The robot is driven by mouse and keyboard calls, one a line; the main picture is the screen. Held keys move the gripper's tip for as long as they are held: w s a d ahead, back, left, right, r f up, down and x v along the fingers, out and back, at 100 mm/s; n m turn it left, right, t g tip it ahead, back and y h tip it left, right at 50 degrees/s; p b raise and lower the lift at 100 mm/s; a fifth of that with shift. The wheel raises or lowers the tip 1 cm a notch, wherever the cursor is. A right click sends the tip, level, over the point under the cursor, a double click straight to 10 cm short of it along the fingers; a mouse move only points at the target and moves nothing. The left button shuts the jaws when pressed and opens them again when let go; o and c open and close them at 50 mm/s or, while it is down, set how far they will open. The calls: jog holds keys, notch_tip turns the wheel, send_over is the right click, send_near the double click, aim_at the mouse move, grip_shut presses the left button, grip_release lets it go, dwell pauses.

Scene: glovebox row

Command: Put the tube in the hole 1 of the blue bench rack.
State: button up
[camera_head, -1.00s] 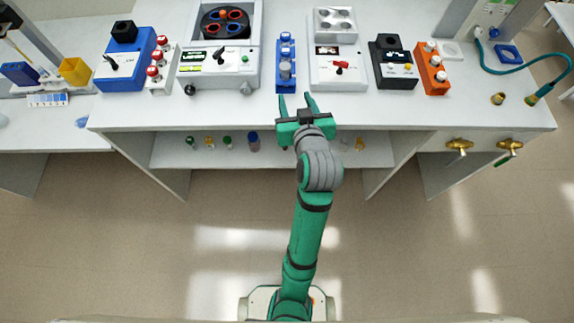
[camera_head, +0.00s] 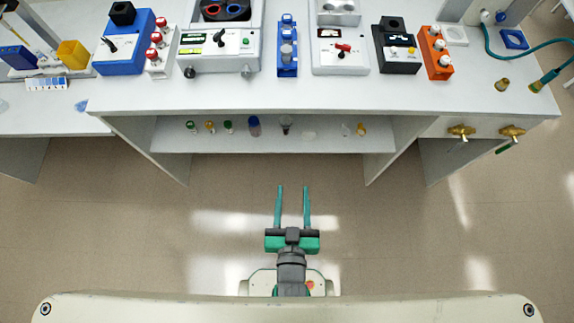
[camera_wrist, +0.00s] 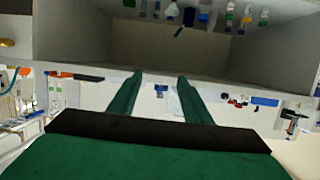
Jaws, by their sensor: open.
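The blue bench rack (camera_head: 287,66) stands near the front of the bench, between two white machines. A grey round-topped piece (camera_head: 287,51) shows in it, with blue parts behind; I cannot tell whether this is the tube, or which hole is hole 1. My gripper (camera_head: 292,188) is open and empty, over the floor in front of the bench and well short of the rack. Its two green fingers point toward the bench. In the wrist view, the fingers (camera_wrist: 160,76) are apart with nothing between them.
The bench shelf (camera_head: 350,143) holds several small capped bottles. A blue device (camera_head: 124,52) and red-capped vials stand left; a black device (camera_head: 397,58) and orange rack (camera_head: 436,60) stand right. Brass valves (camera_head: 461,132) stick out at the bench's front right. The floor before the bench is clear.

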jog(key=a+v, duration=0.1)
jog(key=v, duration=0.8)
jog(key=shift+s+t+y, duration=0.3)
jog(key=shift+s, duration=0.05)
jog(key=shift+f, duration=0.15)
jog(key=shift+c, duration=0.4)
